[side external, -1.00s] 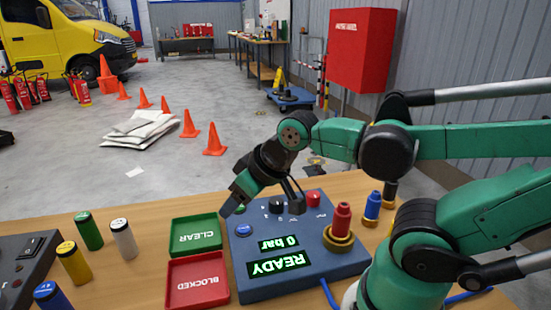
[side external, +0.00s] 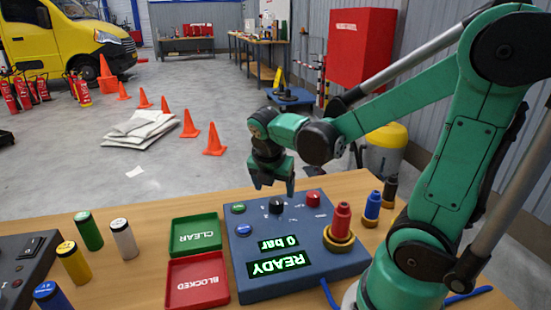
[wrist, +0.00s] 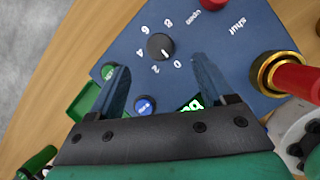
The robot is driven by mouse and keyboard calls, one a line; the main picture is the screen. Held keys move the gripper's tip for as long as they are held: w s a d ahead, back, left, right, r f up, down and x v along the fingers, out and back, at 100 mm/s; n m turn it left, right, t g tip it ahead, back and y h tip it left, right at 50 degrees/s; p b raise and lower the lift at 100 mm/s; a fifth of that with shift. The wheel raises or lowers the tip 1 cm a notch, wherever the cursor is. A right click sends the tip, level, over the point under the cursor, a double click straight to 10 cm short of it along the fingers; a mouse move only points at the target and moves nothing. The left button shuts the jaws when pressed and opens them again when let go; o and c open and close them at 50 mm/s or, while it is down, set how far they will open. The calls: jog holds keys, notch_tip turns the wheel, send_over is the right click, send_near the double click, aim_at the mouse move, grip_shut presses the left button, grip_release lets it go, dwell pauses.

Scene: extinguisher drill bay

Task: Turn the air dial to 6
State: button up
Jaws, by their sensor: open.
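The air dial (side external: 276,204) is a black round knob on the blue panel (side external: 240,269). In the wrist view the dial (wrist: 161,46) is ringed by the numbers 0, 2, 4, 6 and 8, and its white mark appears to point toward 0. The panel display (side external: 279,255) reads "0 bar" and "READY", upside down in the side view. My gripper (side external: 274,188) points down above the dial, open and empty. In the wrist view my gripper's fingers (wrist: 160,68) stand apart on either side below the dial, not touching it.
A green button (side external: 238,208), a blue button (side external: 243,230) and a red knob (side external: 313,198) sit near the dial. A red and brass fitting (side external: 341,221) rises from the panel's right side. Green (side external: 196,234) and red trays (side external: 197,282) lie left of the panel.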

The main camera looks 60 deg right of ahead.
aim_at(276, 201)
jog(key=shift+x, duration=2.75)
grip_shut()
